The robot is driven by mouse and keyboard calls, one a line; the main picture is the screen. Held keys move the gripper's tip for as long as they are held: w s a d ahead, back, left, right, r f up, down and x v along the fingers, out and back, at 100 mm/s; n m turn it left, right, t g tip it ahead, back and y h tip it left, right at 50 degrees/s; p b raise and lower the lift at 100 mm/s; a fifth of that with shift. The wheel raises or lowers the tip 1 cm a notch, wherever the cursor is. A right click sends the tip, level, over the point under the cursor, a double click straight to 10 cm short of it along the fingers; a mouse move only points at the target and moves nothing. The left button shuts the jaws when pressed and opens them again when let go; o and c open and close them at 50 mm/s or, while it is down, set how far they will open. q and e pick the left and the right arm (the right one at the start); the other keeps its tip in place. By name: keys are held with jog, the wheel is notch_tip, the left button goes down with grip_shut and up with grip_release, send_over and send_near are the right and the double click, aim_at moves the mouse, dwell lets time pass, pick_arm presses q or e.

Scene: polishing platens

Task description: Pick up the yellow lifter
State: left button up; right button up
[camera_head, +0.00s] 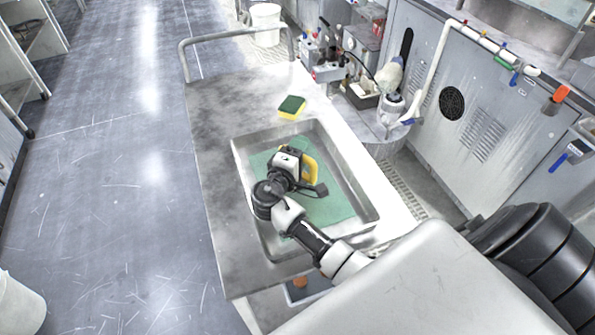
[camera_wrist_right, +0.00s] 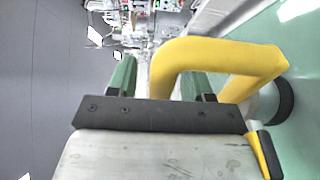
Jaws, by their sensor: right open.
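The yellow lifter (camera_head: 312,168) stands in the metal tray (camera_head: 371,213) on the green mat (camera_head: 335,207), partly hidden by my right gripper (camera_head: 298,168). In the right wrist view its yellow arched handle (camera_wrist_right: 225,52) rises in front of the gripper, with a dark round base part (camera_wrist_right: 283,101) at the right. My right gripper, in the wrist view (camera_wrist_right: 160,80), is open with two green fingers. One leg of the handle appears between the fingers and the right finger shows through the arch. I cannot tell whether they touch. My left gripper is not in view.
The tray's raised walls surround the mat on a metal cart (camera_head: 215,150). A green and yellow sponge (camera_head: 291,107) lies on the cart beyond the tray. A rail (camera_head: 235,36) runs along the cart's far end. Bottles and a grey machine (camera_head: 480,110) stand at the right.

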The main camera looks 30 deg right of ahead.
jog(key=shift+w+d, duration=0.15)
jog(key=shift+d, duration=0.15)
jog(key=shift+a, duration=0.1)
jog(key=shift+c, duration=0.8)
grip_shut()
jog(key=shift+r, duration=0.1)
dwell(0.4)
